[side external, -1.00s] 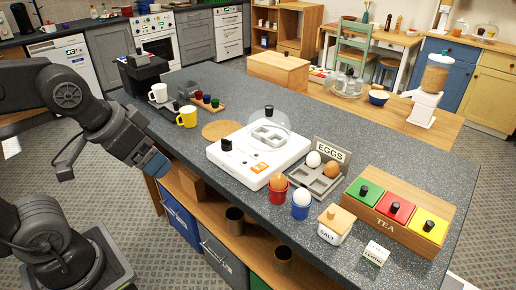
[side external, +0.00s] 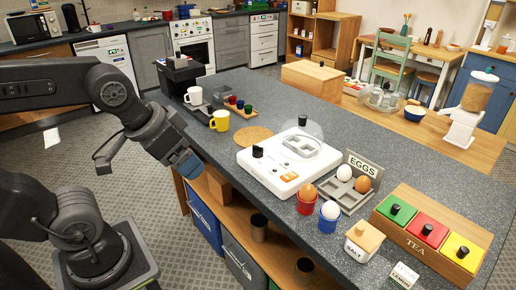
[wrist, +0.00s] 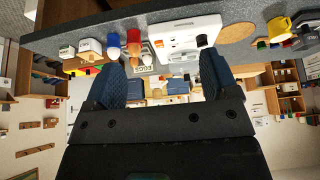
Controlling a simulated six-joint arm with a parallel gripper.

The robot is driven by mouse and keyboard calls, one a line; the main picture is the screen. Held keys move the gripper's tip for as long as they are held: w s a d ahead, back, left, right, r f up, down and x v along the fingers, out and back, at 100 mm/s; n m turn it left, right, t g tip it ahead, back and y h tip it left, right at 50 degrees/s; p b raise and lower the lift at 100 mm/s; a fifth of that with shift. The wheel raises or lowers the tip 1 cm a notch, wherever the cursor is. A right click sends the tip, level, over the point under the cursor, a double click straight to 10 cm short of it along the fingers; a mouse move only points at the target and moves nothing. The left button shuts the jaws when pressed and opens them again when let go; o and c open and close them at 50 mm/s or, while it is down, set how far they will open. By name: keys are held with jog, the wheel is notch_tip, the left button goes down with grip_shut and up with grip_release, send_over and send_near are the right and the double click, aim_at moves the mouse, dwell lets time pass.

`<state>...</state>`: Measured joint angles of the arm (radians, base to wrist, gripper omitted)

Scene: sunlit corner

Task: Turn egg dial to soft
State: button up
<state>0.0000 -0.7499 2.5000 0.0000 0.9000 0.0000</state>
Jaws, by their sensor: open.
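The white egg cooker (side external: 289,163) stands on the dark counter, with a clear dome lid and an orange label on its front. Its black dial (side external: 258,152) is at the near left corner of its top; the pointer setting is too small to read. In the wrist view the cooker (wrist: 183,38) is upside down beyond the fingers, and the dial (wrist: 202,41) shows at its right part. My gripper (side external: 186,166) is left of the cooker, off the counter's near edge and apart from the dial. In the wrist view my gripper (wrist: 163,78) has its two blue fingers wide apart with nothing between them.
An egg tray (side external: 350,198), red egg cup (side external: 306,204) and blue egg cup (side external: 329,221) stand right of the cooker. A salt box (side external: 363,243) and tea box (side external: 412,248) are further right.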

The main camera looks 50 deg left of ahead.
jog(key=shift+w+r, duration=0.1)
jog(key=shift+c, duration=0.6)
jog(key=w+a+r+m+g, duration=0.1)
jog(key=w, duration=0.3)
jog(key=w+a+r+m, duration=0.1)
jog(key=w+m, duration=0.1)
jog(key=w, duration=0.1)
jog(key=w+a+r+m+g, duration=0.1)
jog(key=w+m, duration=0.1)
jog(key=w, duration=0.2)
jog(key=shift+w+a+r+g, duration=0.1)
jog(key=shift+w+r+g, duration=0.2)
jog(key=shift+c, duration=1)
jog(key=m+g, duration=0.3)
jog(key=m, duration=0.4)
send_over(258, 147)
notch_tip(258, 147, down, 5)
notch_tip(258, 147, down, 14)
jog(key=shift+w+a+r, duration=0.1)
jog(key=shift+a+r, duration=0.05)
jog(key=c, duration=0.9)
